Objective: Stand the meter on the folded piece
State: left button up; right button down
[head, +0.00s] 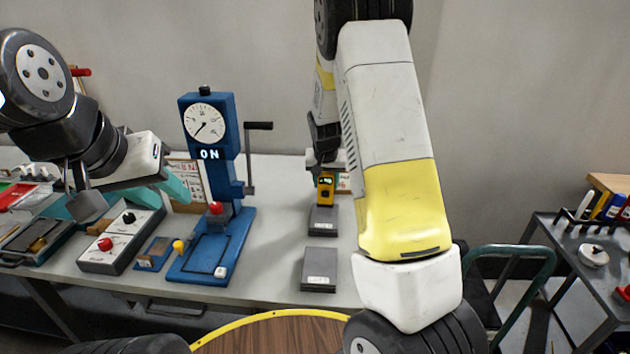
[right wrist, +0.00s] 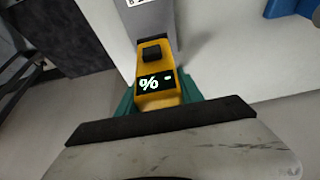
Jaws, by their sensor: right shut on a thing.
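The meter (head: 326,187) is a small yellow device with a dark display, upright in the head view. My right gripper (head: 325,168) is shut on it from above. In the right wrist view the meter (right wrist: 155,75) shows "%" on its display, between teal fingers. A flat grey piece with a white label (head: 323,222) lies right below the meter; I cannot tell whether they touch. A similar grey piece (head: 319,270) lies nearer the table's front edge. I cannot tell which is folded. My left gripper (head: 174,186) hangs empty near the blue press; its finger gap is unclear.
A blue press (head: 208,175) with a dial, "ON" sign and crank stands left of the grey pieces. A control box (head: 121,240) with red and black knobs is further left. A dark cart (head: 590,255) stands at the right. The table (head: 270,225) is clear between press and pieces.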

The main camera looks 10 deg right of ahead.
aim_at(325, 175)
jog(key=shift+s+f, duration=0.1)
jog(key=shift+f, duration=1.35)
jog(key=shift+f, duration=0.1)
jog(key=c, duration=0.8)
grip_release()
jog(key=shift+o, duration=0.2)
jog(key=v, duration=1.2)
jog(key=shift+a, duration=0.1)
jog(key=s+a+r+n+y, duration=0.1)
jog(key=s+r, duration=0.4)
jog(key=s, duration=0.4)
jog(key=s+a+r+n+t+y, duration=0.1)
jog(key=s+r, duration=0.4)
jog(key=s, duration=0.5)
jog(key=s+a+r+n+y, duration=0.1)
jog(key=s+r, duration=0.4)
jog(key=s, duration=0.4)
jog(key=shift+s+a+n+t, duration=0.25)
jog(key=shift+s+n+t, duration=0.15)
